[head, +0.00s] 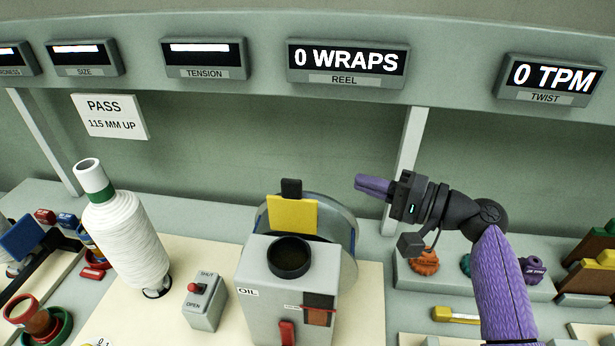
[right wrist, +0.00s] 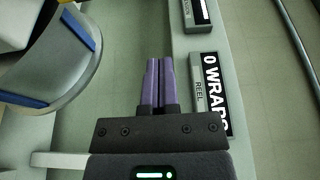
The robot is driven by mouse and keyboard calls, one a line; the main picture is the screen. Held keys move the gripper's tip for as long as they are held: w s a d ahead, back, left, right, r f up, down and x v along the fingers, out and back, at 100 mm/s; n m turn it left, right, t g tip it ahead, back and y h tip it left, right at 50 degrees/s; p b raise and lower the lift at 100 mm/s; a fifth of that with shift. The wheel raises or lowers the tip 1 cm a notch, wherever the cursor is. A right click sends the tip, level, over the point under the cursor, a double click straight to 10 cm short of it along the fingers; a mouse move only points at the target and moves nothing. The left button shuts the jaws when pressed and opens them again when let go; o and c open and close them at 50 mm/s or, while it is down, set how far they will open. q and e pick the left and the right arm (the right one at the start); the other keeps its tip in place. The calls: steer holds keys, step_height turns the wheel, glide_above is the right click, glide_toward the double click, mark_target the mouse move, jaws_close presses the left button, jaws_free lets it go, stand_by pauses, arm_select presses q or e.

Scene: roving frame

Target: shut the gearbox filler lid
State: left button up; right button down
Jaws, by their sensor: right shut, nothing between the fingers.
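The gearbox (head: 262,300) is a grey box marked OIL on the bench, with a round black filler neck (head: 289,256) on top. Its yellow filler lid (head: 292,215) stands upright behind the neck, open, with a black tab (head: 291,188) at its upper edge. My right gripper (head: 358,184) is shut and empty, up in the air to the right of the lid and apart from it, fingers pointing left. Its purple fingers also show together in the right wrist view (right wrist: 156,64). My left gripper is not in view.
A large grey wheel (head: 347,237) stands behind the gearbox. A white yarn cone (head: 128,240) and a SHUT/OPEN switch box (head: 203,302) stand to the left. A post (head: 408,165) rises behind my right gripper. Displays (head: 347,62) line the upper rail.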

mark_target(293, 207)
steer(key=s+p+x, duration=0.1)
steer(key=p+x, duration=0.1)
steer(key=x, duration=0.8)
arm_select(q)
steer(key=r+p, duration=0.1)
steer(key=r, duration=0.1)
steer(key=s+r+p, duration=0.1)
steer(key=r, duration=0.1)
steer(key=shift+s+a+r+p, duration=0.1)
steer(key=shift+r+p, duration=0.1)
steer(key=shift+p, duration=0.2)
arm_select(e)
steer(key=s, duration=0.3)
steer(key=shift+s+a+r, duration=0.15)
steer(key=shift+s+a, duration=0.15)
steer(key=shift+a, duration=0.1)
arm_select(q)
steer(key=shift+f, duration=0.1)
arm_select(e)
steer(key=shift+a, duration=0.1)
